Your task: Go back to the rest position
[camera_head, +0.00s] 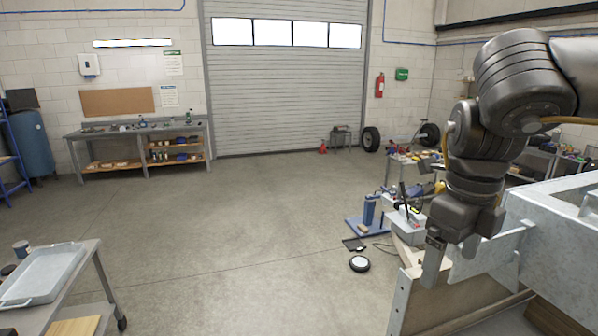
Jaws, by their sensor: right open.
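My right arm comes in from the upper right and hangs down at the right of the head view. My right gripper (450,262) points downward, open, with nothing seen between its fingers. It is in front of the grey metal trailer frame (490,250); whether it touches the frame cannot be told. The arm hides part of the frame and of the benches behind it. My left gripper is not in this view.
A trolley with a grey tray (42,276) stands at the lower left. A blue stand (368,215), a grey box (406,228) and a small wheel (359,264) are on the floor left of the frame. A workbench (140,130) lines the back wall. The middle floor is clear.

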